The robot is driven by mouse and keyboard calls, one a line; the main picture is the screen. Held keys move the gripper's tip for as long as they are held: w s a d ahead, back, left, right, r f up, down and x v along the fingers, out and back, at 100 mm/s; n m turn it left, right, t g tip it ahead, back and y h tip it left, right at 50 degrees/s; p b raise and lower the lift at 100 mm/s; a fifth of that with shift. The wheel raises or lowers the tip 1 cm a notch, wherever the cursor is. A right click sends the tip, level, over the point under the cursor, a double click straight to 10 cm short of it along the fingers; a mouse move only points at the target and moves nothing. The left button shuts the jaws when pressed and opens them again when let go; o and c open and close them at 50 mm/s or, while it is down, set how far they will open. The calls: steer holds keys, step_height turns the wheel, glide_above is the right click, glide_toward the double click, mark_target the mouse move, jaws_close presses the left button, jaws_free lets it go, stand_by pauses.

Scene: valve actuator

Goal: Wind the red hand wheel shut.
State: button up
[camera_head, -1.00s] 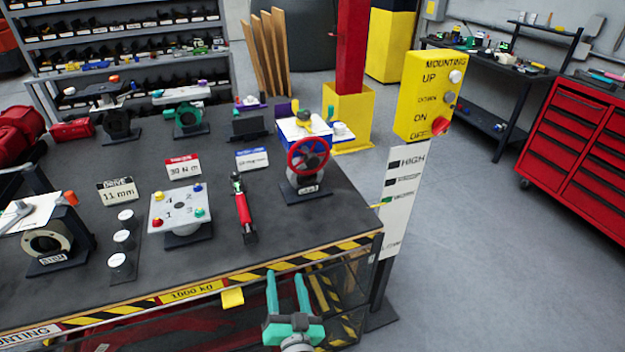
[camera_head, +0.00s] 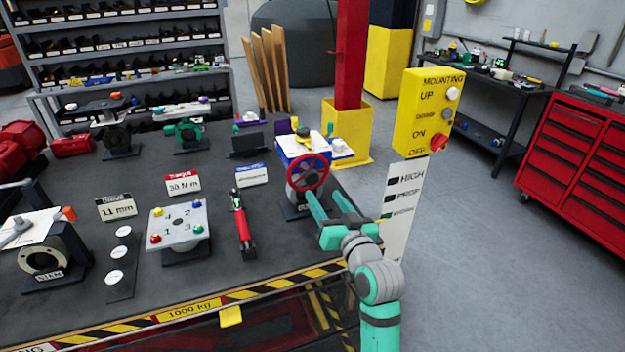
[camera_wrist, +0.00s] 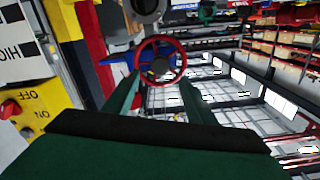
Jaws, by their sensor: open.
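The red hand wheel (camera_head: 308,172) stands upright on a dark base near the right end of the workbench (camera_head: 100,283). My gripper (camera_head: 312,196) is in front of it, with its two teal fingers pointing at the wheel's lower part. In the head view the fingertips overlap the wheel's lower edge, and I cannot tell whether they touch it. In the wrist view the whole wheel (camera_wrist: 181,72) shows between and beyond the two spread fingers (camera_wrist: 153,95). Nothing is held between them. The lower part of the wheel's base is partly hidden by my gripper.
A yellow control box (camera_head: 428,112) on a white labelled post (camera_head: 403,190) stands just right of my gripper. A red pillar (camera_head: 351,50) stands behind. Open floor lies to the right.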

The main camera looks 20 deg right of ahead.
mark_target(313, 179)
steer(key=w, duration=0.9)
steer(key=shift+w+a, duration=0.3)
steer(key=shift+w, duration=0.1)
steer(key=shift+d, duration=0.1)
steer(key=c, duration=1)
